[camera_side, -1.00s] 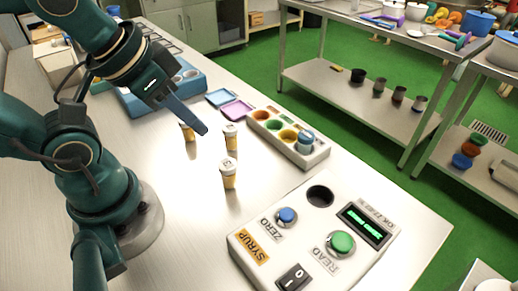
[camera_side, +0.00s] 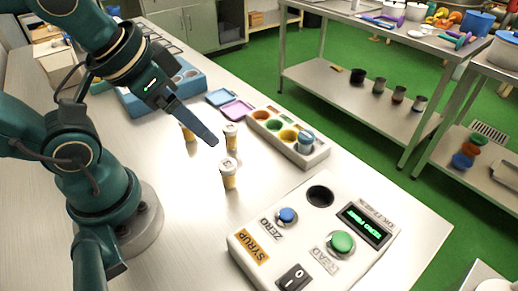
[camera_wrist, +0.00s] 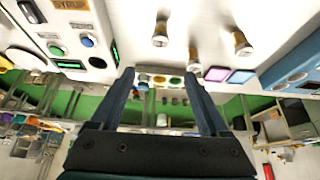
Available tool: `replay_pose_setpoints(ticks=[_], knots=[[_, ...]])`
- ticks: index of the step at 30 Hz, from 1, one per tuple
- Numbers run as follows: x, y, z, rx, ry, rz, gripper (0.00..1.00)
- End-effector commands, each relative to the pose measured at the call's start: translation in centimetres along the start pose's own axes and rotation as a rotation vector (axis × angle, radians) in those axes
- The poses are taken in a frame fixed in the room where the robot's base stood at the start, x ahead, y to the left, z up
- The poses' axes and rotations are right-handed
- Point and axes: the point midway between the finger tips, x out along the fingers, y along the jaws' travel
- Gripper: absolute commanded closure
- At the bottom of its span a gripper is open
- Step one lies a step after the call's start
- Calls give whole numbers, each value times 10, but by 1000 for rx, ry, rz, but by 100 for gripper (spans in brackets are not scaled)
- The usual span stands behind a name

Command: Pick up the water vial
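Three small amber vials with pale caps stand upright on the steel table: a near one (camera_side: 228,176), a middle one (camera_side: 230,138) and a far one (camera_side: 188,134) partly behind my gripper. The near cap carries a dark mark; I cannot tell which vial is the water vial. The wrist view, upside down, also shows three vials (camera_wrist: 160,30), (camera_wrist: 242,42), (camera_wrist: 194,62). My gripper (camera_wrist: 159,73) is open and empty, its fingers wide apart. In the side view its fingertips (camera_side: 213,142) appear above the table among the vials, touching none that I can see.
A grey-white device (camera_side: 310,240) with a round hole, blue and green buttons, a switch and a lit display stands at the front right. A white tray (camera_side: 318,158) with coloured wells lies behind the vials. A blue rack (camera_side: 140,104) and two coloured squares lie farther back.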

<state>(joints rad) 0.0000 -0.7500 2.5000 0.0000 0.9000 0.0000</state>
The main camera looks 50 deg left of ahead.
Motion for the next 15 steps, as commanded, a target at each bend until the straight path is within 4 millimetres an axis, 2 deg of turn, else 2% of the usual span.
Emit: replay_pose_setpoints(ticks=[8,11,15], knots=[[1,-5,1,38,0,-22,21],[2,-24,0,136,2,-110,21],[10,-66,-3,416,-82,-300,21]])
